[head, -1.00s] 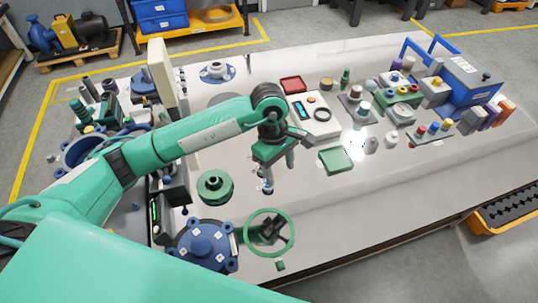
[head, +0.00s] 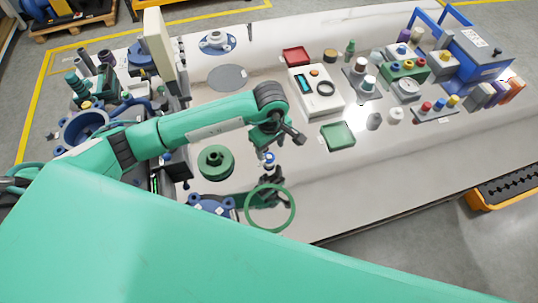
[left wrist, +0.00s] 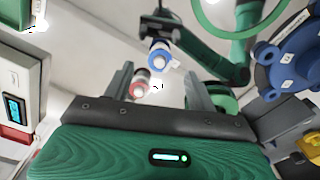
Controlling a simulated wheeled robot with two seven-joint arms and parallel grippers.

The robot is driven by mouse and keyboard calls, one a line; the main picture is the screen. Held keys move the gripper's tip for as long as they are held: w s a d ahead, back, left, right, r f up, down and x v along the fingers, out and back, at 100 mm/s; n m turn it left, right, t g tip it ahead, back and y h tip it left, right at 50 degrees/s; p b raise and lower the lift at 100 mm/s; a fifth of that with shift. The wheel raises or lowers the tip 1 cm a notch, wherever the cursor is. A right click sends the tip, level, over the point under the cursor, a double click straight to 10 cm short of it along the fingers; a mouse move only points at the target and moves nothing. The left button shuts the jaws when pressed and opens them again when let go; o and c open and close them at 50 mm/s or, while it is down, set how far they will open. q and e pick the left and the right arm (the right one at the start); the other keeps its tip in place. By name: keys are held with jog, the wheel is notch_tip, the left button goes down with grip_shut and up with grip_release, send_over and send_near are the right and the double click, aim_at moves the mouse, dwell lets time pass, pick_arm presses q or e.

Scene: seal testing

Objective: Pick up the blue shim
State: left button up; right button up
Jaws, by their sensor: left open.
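The blue shim seems to be the small blue-and-white cylinder (head: 268,160) on the table, just below my left gripper in the head view. In the left wrist view the blue cylinder (left wrist: 159,55) shows just beyond the fingertips, between their lines and not touched. My left gripper (head: 284,144) is open and empty, hanging over the table. Its spread fingers (left wrist: 157,78) show in the left wrist view, with a small red-and-white piece (left wrist: 140,83) visible between them.
A green ring (head: 292,222) lies in front of the blue cylinder. A green flanged disc (head: 216,162) and a blue flange (head: 210,205) stand to the left. A green tray (head: 338,136) and a white instrument (head: 318,94) are to the right. The glossy front right table is clear.

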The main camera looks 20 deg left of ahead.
aim_at(270, 157)
pick_arm(q)
notch_tip(270, 157, down, 4)
jog(key=shift+r+p, duration=0.1)
jog(key=shift+p, duration=0.35)
jog(key=shift+f+b, duration=0.3)
jog(key=shift+b, duration=0.15)
dwell(0.5)
jog(key=c, duration=1)
